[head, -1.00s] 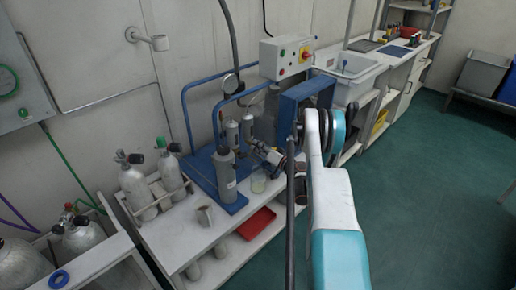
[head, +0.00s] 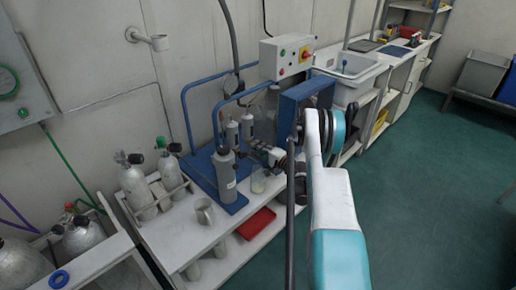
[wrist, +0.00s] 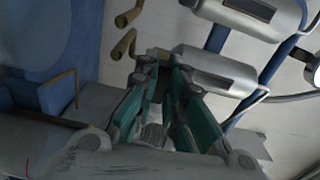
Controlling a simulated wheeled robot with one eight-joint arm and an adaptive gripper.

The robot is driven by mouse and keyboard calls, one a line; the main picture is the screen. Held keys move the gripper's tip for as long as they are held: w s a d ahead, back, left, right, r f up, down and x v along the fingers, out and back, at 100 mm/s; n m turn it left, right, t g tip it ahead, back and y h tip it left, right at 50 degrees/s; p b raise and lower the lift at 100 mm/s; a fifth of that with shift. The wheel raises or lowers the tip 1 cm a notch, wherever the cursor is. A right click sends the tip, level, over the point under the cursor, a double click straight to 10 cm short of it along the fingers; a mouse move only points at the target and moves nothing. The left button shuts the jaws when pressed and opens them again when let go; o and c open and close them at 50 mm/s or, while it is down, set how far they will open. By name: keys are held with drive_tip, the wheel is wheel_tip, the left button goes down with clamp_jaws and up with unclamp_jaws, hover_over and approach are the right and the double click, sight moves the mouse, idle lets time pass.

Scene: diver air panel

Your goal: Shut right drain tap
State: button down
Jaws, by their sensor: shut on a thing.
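In the wrist view, two grey filter cylinders lie side by side, the lower one (wrist: 215,70) in line with my gripper. In the head view, the right cylinder (head: 247,127) stands just left of my gripper (head: 263,150). The right drain tap (wrist: 160,53) is a small brass piece at the lower cylinder's end. My gripper (wrist: 163,66) has its teal fingers closed around it; the fingertips hide much of it. The other drain tap (wrist: 124,44), with a brass bent lever, sits above and left in the wrist view, apart from the fingers.
A grey bottle (head: 224,170) stands on the blue base left of my gripper. A clear jar (head: 258,181) is below it. The blue frame (head: 196,97) rises behind. The green floor (head: 420,200) at right is clear.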

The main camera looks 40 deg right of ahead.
drive_tip(key=shift+m, duration=0.3)
idle(0.4)
drive_tip(key=c, duration=1.7)
unclamp_jaws()
drive_tip(key=shift+s+d, duration=0.15)
drive_tip(key=shift+s, duration=1.75)
drive_tip(key=shift+s+d, duration=0.15)
drive_tip(key=shift+s, duration=1.7)
